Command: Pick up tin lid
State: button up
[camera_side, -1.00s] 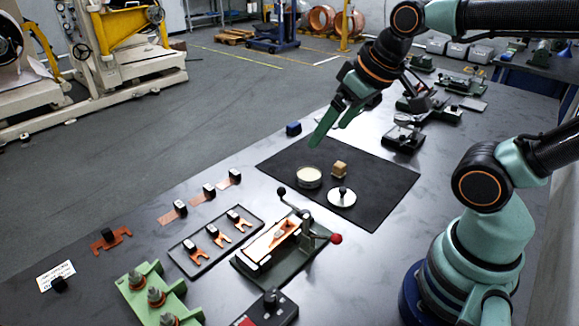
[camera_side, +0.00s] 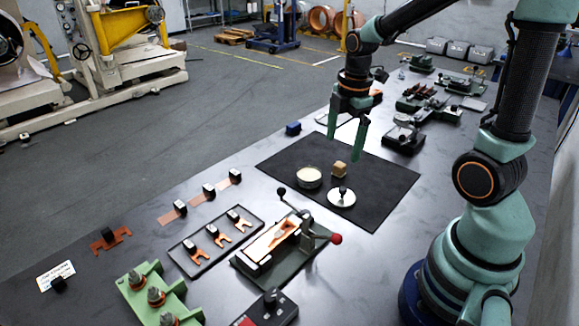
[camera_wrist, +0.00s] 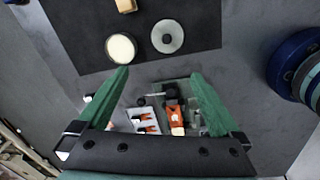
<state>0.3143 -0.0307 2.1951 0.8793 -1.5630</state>
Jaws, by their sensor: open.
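My gripper (camera_side: 344,148) is open and empty, fingers pointing down above the far part of the mat. In the wrist view its green fingers (camera_wrist: 159,73) are spread wide. It does not touch the lid.
A small tan block (camera_side: 339,170) sits on the black mat (camera_side: 385,195) near the lid. A lever fixture with a red knob (camera_side: 336,238) stands in front of the mat. A tray (camera_side: 192,262) of copper pieces lies to its left. The mat's right side is clear.

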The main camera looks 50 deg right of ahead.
notch_tip(320, 180, down, 4)
jog(key=d+n+g, duration=0.1)
jog(key=d+n, duration=0.2)
jog(key=n, duration=0.1)
send_over(343, 189)
jog(key=f, duration=0.6)
jog(key=shift+w+d, duration=0.1)
jog(key=shift+d, duration=0.25)
jog(key=shift+a+f, duration=0.15)
jog(key=shift+f, duration=1.25)
jog(key=shift+a+f, duration=0.15)
jog(key=shift+f, duration=1.25)
jog(key=shift+c, duration=0.3)
jog(key=c, duration=0.9)
